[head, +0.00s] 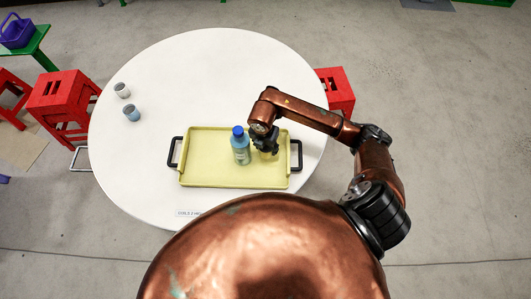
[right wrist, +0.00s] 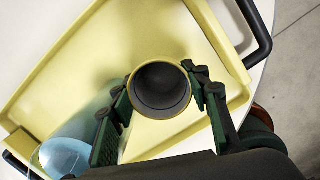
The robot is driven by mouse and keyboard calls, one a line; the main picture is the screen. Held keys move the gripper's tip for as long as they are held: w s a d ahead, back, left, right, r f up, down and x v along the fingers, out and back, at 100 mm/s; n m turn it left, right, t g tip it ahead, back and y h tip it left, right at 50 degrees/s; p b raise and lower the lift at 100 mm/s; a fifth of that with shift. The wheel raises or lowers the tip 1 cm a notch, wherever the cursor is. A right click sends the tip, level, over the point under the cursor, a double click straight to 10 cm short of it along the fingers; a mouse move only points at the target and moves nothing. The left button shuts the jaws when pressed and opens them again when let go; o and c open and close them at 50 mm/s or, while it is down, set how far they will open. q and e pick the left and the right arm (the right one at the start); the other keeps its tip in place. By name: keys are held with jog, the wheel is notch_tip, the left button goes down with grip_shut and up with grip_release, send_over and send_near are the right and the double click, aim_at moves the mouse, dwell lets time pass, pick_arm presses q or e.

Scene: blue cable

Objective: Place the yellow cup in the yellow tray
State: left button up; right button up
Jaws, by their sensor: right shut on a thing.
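The yellow tray (head: 210,172), with black handles, lies on the round white table. It also fills much of the right wrist view (right wrist: 60,95). My right gripper (head: 265,146) is over the right half of the tray. In the right wrist view its fingers (right wrist: 158,100) are shut on the yellow cup (right wrist: 160,88), one on each side. The cup's dark inside faces the camera. In the head view the gripper mostly hides the cup. I cannot tell whether its base touches the tray. My left gripper is not in view.
A blue bottle (head: 240,150) with a blue cap stands in the tray, just left of my right gripper. A white cup (head: 122,90) and a blue-grey cup (head: 131,112) stand at the table's left. Red stools (head: 62,95) stand around the table (head: 200,80).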

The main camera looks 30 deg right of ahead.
jog(key=shift+f, duration=2.65)
jog(key=shift+f, duration=0.1)
jog(key=o, duration=0.9)
jog(key=shift+o, duration=0.2)
notch_tip(320, 180, up, 12)
jog(key=a, duration=0.1)
jog(key=shift+s+a, duration=0.15)
jog(key=shift+s, duration=0.25)
